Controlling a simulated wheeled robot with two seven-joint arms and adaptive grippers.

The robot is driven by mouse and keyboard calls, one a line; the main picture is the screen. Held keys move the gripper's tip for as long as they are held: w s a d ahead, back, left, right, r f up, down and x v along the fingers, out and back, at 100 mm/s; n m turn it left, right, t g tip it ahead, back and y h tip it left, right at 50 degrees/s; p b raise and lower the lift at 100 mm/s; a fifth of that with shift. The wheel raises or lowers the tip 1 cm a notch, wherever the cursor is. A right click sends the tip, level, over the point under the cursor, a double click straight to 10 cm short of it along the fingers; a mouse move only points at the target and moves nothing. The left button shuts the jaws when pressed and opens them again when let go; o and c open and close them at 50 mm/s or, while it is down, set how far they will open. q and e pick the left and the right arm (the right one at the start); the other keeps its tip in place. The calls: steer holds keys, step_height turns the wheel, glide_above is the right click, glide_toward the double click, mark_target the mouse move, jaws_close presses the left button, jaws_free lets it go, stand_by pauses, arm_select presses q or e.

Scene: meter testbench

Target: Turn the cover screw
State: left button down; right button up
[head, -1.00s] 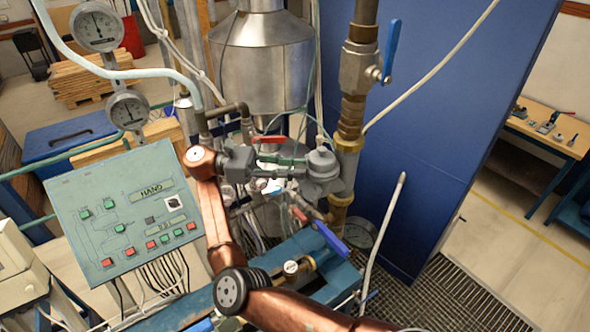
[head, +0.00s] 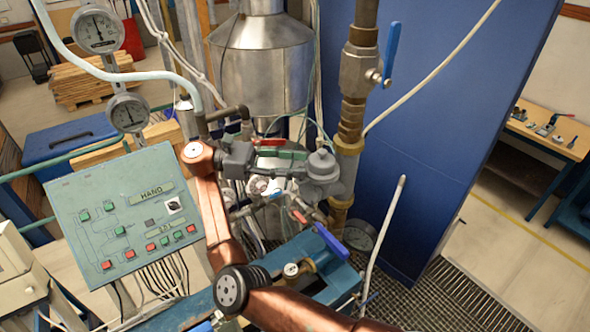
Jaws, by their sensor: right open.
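My right arm comes in from the bottom right. Its wrist bends toward the pipework, and the dark grey right gripper (head: 266,170) points right among the fittings. The gripper is open, though its fingers blend with the grey parts behind them. Just right of it is a grey rounded meter or regulator body (head: 322,168) with a small cap on top. I cannot make out the cover screw; it is too small or hidden by the gripper and pipes. My left gripper is not in view.
A green control panel (head: 105,215) stands at left below two gauges (head: 99,30). A red lever (head: 270,142) lies close above the gripper, and a blue handle (head: 330,239) sits below right. A steel vessel (head: 262,65) and a brass pipe (head: 349,120) stand close behind.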

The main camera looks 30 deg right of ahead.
step_height(320, 180, up, 8)
steer(key=shift+f, duration=0.1)
stand_by(0.4)
